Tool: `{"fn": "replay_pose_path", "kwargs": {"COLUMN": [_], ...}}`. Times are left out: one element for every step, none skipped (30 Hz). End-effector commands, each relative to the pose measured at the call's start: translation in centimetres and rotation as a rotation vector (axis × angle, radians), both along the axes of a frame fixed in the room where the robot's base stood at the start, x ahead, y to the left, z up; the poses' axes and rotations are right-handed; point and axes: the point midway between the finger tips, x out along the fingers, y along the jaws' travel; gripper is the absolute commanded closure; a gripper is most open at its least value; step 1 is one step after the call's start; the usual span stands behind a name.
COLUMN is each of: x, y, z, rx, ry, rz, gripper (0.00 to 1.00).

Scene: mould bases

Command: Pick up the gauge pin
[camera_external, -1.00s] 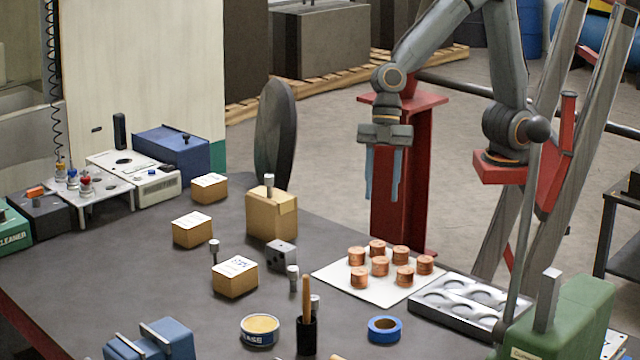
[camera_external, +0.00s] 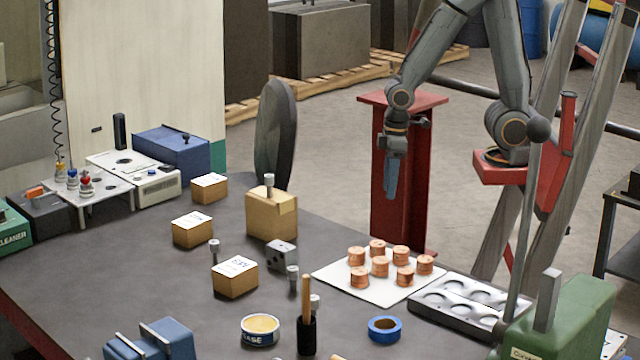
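Several small pins with pale metal heads stand about the table, and I cannot tell which is the gauge pin. One pin (camera_external: 269,184) is at the top of the tall tan box. Another pin (camera_external: 292,275) is by the grey metal block (camera_external: 282,254), and one more (camera_external: 315,303) is partly hidden behind the black holder. My gripper (camera_external: 391,194) hangs high, beyond the copper pieces and well away from the pins. It is seen edge-on, so its finger gap is hidden. Nothing shows in it.
The tall tan box (camera_external: 272,219) and small boxes (camera_external: 235,278) stand mid-table. Copper pieces (camera_external: 380,266) sit on a white sheet (camera_external: 345,287) beside a grey tray (camera_external: 430,303). A black holder (camera_external: 306,338) with a brush, blue tape (camera_external: 384,330) and a tin (camera_external: 260,331) are in front.

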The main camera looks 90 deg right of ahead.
Motion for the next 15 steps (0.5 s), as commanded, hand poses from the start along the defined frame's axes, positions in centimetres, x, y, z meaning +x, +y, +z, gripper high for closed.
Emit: {"fn": "replay_pose_path", "kwargs": {"x": [-0.34,-0.46,-0.56,-0.58,-0.59,-0.57,-0.57,-0.56,-0.55,-0.55,-0.55,-0.54,-0.54,-0.53,-0.52], "y": [-0.55,-0.74,-0.88,-0.91,-0.92,-0.90,-0.88,-0.87,-0.86,-0.85,-0.84,-0.84,-0.83,-0.83,-0.82], "z": [-0.19,-0.26,-0.31,-0.34,-0.34,-0.34,-0.32,-0.32,-0.32,-0.31,-0.31,-0.31,-0.31,-0.30,-0.24], "rx": [-0.004,-0.005,-0.006,-0.007,-0.007,-0.007,-0.007,-0.006,-0.006,-0.006,-0.006,-0.006,-0.006,-0.006,-0.006], "ry": [0.002,0.003,0.004,0.004,0.004,0.004,0.004,0.004,0.004,0.004,0.004,0.004,0.004,0.004,0.003], "rz": [-0.030,-0.042,-0.051,-0.055,-0.056,-0.056,-0.055,-0.055,-0.054,-0.054,-0.054,-0.053,-0.053,-0.053,-0.053], "gripper": [0.60,0.60,0.60,0.60,0.60,0.60,0.60,0.60,0.60,0.60,0.60,0.60,0.60,0.60,0.60]}}
